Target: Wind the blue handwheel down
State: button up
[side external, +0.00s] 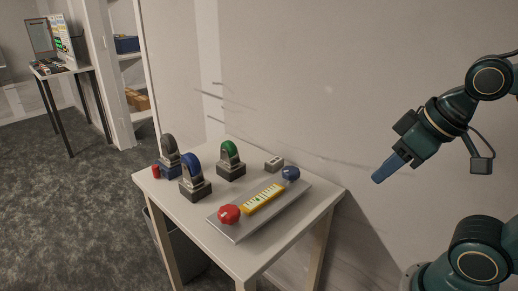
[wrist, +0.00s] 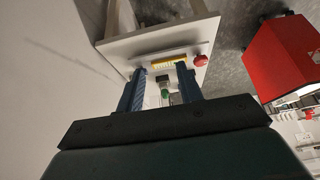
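On the table, a grey plate (side external: 233,232) carries a red knob (side external: 228,214), a yellow scale strip (side external: 264,199) and a small dark-blue knob (side external: 291,173) at its far right end. A blue upright wheel (side external: 190,167) stands on a dark block at the table's left. Which blue part is the handwheel is not certain. My gripper (side external: 378,178) is in the air right of the table, apart from everything. In the wrist view its two blue fingers (wrist: 160,70) are spread with nothing held. The yellow strip (wrist: 168,61) and red knob (wrist: 201,60) show beyond them; the dark-blue knob is not clearly visible there.
A grey upright wheel (side external: 168,147) and a green one (side external: 229,152) stand near the blue one, with a small red piece (side external: 156,171). A small grey box (side external: 274,164) sits behind the plate. A wall rises behind the table. A red box (wrist: 283,58) shows in the wrist view.

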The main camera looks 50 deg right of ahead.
jog(key=shift+o, duration=0.2)
jog(key=o, duration=0.7)
jog(key=shift+w+r, duration=0.1)
jog(key=shift+o, duration=0.2)
jog(key=n+g, duration=0.6)
jog(key=n, duration=0.1)
send_over(292, 170)
notch_tip(292, 170, down, 6)
jog(key=shift+w, duration=0.1)
jog(key=shift+f, duration=6.9)
